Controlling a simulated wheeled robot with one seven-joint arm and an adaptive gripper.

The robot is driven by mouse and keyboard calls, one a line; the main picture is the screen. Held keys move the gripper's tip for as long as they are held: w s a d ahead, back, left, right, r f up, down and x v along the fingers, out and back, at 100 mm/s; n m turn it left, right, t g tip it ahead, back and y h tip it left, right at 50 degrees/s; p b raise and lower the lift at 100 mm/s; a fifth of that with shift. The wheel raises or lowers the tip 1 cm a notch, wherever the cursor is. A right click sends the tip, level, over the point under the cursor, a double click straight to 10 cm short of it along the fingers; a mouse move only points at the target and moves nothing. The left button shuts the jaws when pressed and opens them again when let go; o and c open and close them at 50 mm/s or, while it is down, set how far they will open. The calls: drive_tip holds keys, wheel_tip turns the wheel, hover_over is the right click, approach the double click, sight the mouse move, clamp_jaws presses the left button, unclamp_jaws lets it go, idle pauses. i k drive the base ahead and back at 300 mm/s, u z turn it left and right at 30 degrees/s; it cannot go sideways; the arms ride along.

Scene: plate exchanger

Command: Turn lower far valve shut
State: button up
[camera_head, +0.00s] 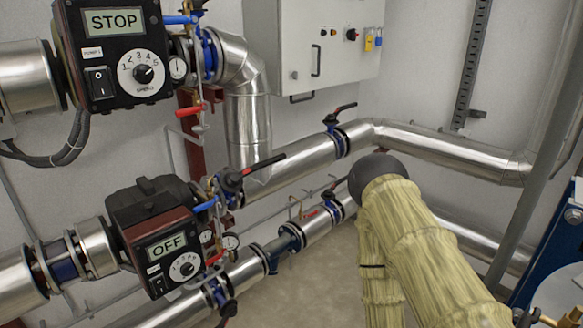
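Two silver pipes run one above the other along the back wall. On the lower pipe, the far valve (331,196) has a blue body and a small dark lever, partly hidden behind my arm. The lever seems to slant up to the right; its exact angle is too small to tell. My arm, in a yellowish sleeve with a dark round joint, stands right of this valve in the picture. My gripper is not visible, and I cannot tell whether it touches the lever.
Pump boxes marked STOP (115,50) and OFF (168,246) stand left. A grey cabinet (320,45) hangs behind. A diagonal grey post (535,190) and blue frame (555,240) stand right.

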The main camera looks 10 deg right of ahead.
sight(232, 179)
drive_tip(key=u, duration=2.3)
drive_tip(key=i, duration=0.9)
drive_tip(key=z, duration=2.85)
drive_tip(key=i, duration=0.5)
drive_tip(key=z, duration=0.05)
